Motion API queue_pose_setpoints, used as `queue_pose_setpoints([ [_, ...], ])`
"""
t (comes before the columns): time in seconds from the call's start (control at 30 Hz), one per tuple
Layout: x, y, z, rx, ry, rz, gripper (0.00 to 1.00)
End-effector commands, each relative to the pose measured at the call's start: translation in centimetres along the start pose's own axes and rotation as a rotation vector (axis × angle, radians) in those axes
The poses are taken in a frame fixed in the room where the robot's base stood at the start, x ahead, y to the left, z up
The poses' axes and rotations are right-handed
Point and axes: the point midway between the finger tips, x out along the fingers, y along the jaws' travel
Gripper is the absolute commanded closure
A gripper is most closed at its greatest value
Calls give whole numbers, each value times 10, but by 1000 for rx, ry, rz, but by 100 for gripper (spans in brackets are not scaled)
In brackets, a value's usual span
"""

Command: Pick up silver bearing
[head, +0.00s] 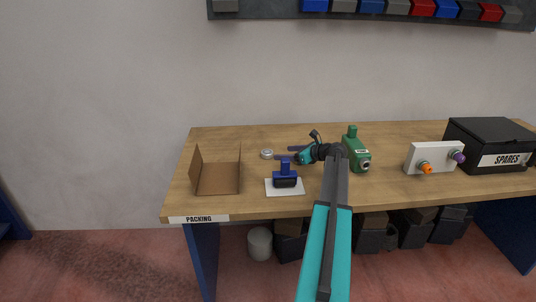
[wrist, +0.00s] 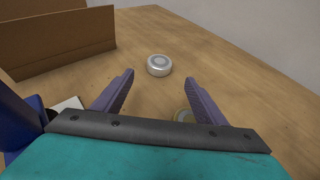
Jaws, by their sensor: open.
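The silver bearing (wrist: 159,65) is a short round metal ring lying flat on the wooden bench. In the head view the bearing (head: 267,154) lies between the packing box and my gripper (head: 282,153). In the wrist view my gripper (wrist: 158,80) is open, with its two purple fingers spread and nothing held. The bearing lies just beyond the fingertips, roughly in line with the gap and apart from them. A second round object (wrist: 183,115) shows partly near the right finger's base; the gripper hides most of it.
An open cardboard box (head: 218,178) stands at the left by the packing label. A blue stamp-like tool (head: 286,177) sits on a white pad in front. A green device (head: 356,152), a white block with knobs (head: 432,157) and a black spares box (head: 488,146) stand to the right.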

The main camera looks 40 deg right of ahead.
Motion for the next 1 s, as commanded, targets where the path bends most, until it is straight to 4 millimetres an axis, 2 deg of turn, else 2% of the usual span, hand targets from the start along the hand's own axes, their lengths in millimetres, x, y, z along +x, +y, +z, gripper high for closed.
queue_pose_setpoints([
  [0.2, 32, -1, 1, 0, 0, 1, 34],
  [0.33, 44, -1, 0, 0, 0, 1, 34],
  [0.83, 50, -1, 0, 0, 0, -1, 34],
  [1.0, 63, -1, 2, 0, 0, 1, 34],
])
